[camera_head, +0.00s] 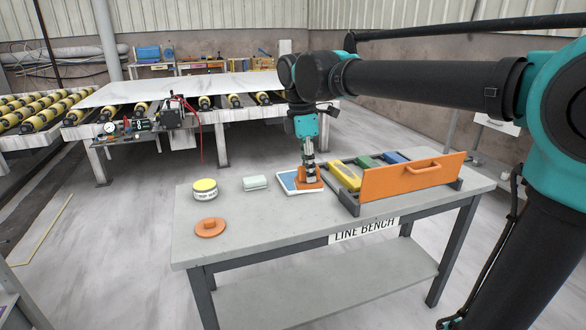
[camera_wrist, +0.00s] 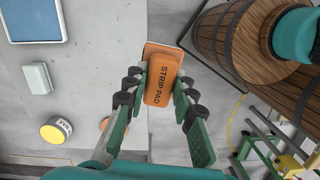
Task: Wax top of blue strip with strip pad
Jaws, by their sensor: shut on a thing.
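My gripper (camera_head: 309,174) is shut on the orange strip pad (camera_head: 313,184), fingers pointing down, over the bench. In the wrist view my gripper (camera_wrist: 160,82) has a finger on each side of the strip pad (camera_wrist: 162,80), whose lettering reads STRIP PAD. A blue panel with a white rim (camera_head: 287,181) lies on the bench just left of the pad; it also shows at the upper left of the wrist view (camera_wrist: 37,18). The pad hides its right part in the head view. Contact between pad and panel cannot be told. A wax tin with yellow top (camera_head: 205,188) stands left.
A pale green block (camera_head: 255,183) lies between tin and panel. An orange knobbed disc (camera_head: 210,227) lies near the front left. A dark rack (camera_head: 347,208) with yellow, green and blue pieces and an upright orange board (camera_head: 412,178) fills the right. The front middle is clear.

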